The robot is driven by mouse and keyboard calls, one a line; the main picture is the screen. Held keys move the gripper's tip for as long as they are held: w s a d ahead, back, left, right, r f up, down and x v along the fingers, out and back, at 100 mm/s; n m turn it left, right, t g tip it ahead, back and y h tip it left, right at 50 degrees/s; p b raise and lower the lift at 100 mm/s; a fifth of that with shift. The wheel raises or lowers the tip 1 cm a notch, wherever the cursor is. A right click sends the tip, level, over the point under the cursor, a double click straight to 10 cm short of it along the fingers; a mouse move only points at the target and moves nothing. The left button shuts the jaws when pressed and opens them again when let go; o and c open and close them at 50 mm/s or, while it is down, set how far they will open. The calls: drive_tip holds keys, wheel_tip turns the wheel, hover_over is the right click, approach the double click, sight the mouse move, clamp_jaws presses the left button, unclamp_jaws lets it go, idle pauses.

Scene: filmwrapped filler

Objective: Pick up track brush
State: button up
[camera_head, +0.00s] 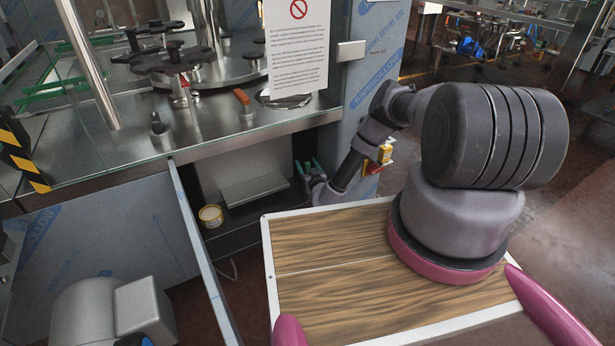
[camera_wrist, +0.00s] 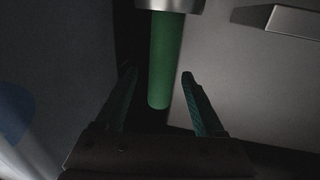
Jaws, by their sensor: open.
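In the wrist view, a smooth dark green cylinder (camera_wrist: 167,60) comes down from a pale metal part at the top edge. Its rounded lower end lies between the two fingers of my gripper (camera_wrist: 160,75) as seen from the wrist. The fingers are open, with a gap on both sides of the cylinder, and no touch shows. I cannot tell for sure whether this cylinder is the track brush. In the head view, my gripper (camera_head: 308,170) is low under the front edge of the steel worktop, and the cylinder cannot be made out there.
A steel worktop (camera_head: 240,125) with glass panels overhangs the recess. A small yellow-rimmed tub (camera_head: 211,215) stands at the left in the recess, beside a grey box (camera_head: 254,188). A blue-white panel edge (camera_head: 200,250) stands left of my wooden-topped base. A hanging sign (camera_head: 296,45) is above.

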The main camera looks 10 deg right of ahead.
drive_tip(key=shift+w, duration=0.85)
clamp_jaws()
